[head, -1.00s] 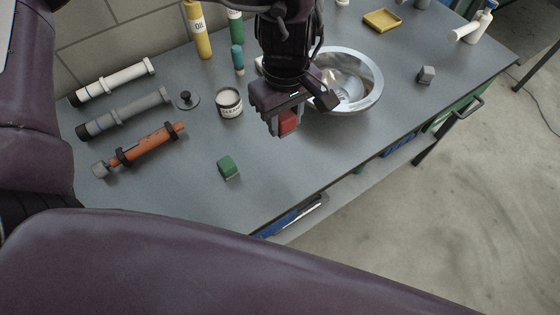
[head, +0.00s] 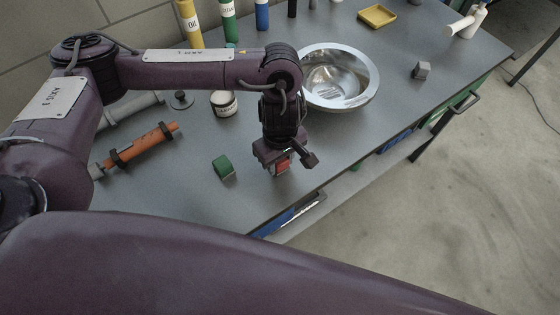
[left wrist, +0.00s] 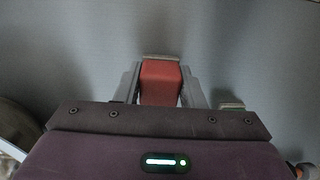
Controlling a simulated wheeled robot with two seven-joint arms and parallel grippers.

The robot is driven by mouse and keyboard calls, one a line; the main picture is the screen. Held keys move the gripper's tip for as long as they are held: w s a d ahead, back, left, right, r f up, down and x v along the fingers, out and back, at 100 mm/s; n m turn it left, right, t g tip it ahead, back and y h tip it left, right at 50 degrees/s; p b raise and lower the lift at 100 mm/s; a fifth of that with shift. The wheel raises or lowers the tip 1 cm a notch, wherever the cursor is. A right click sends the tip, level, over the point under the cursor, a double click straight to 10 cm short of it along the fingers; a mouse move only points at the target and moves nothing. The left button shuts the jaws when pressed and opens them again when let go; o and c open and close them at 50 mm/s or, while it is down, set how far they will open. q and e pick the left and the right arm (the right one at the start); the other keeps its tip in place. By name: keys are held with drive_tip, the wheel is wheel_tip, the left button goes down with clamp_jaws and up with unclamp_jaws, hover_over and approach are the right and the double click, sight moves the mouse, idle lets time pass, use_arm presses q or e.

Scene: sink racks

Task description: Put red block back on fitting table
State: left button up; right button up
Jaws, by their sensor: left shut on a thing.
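My left gripper (head: 280,168) is shut on the red block (head: 283,166) over the front part of the grey fitting table (head: 225,205). In the left wrist view the red block (left wrist: 160,82) sits between the two fingers, with grey table behind it. I cannot tell whether the block touches the table. A green block (head: 222,167) stands on the table to the left of the gripper. My right gripper is not in view.
A metal sink bowl (head: 372,82) lies behind and right of the gripper. The table's front edge is close.

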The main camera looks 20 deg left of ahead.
use_arm(q)
drive_tip(key=shift+f, duration=0.45)
drive_tip(key=shift+f, duration=0.1)
drive_tip(key=shift+f+b, duration=0.15)
drive_tip(key=shift+b, duration=0.15)
drive_tip(key=o, duration=1)
drive_tip(key=shift+r+p, duration=0.4)
drive_tip(key=shift+r, duration=0.05)
wheel_tip(320, 180, up, 12)
drive_tip(key=shift+f, duration=0.2)
